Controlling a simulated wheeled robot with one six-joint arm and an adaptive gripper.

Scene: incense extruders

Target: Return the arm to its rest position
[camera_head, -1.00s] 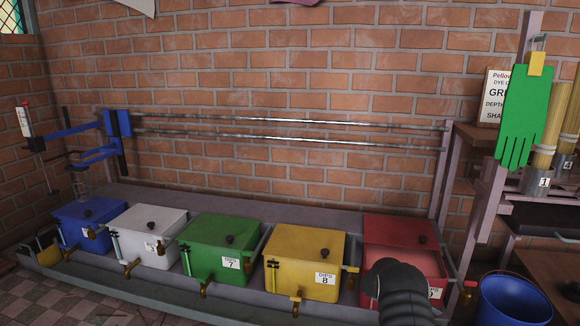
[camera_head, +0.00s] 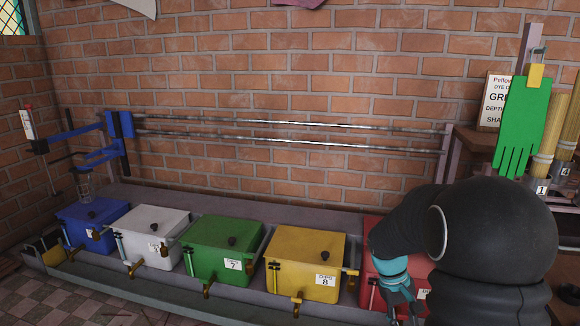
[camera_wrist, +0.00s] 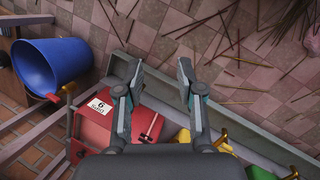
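My arm (camera_head: 480,240) is dark and large at the lower right of the head view, and it hides much of the red box (camera_head: 372,222). My gripper (camera_head: 402,305) shows below it with teal parts, in front of the red box. In the wrist view my gripper (camera_wrist: 160,82) has its two fingers spread wide apart with nothing between them. The red box (camera_wrist: 90,128) with its label lies below the left finger there, and the grey trough edge (camera_wrist: 152,75) passes between the fingers.
Blue (camera_head: 92,215), white (camera_head: 150,228), green (camera_head: 222,240) and yellow (camera_head: 306,255) boxes with taps stand in a row. A green glove (camera_head: 522,125) hangs at the right. Thin sticks (camera_wrist: 235,50) lie scattered on the tiled floor.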

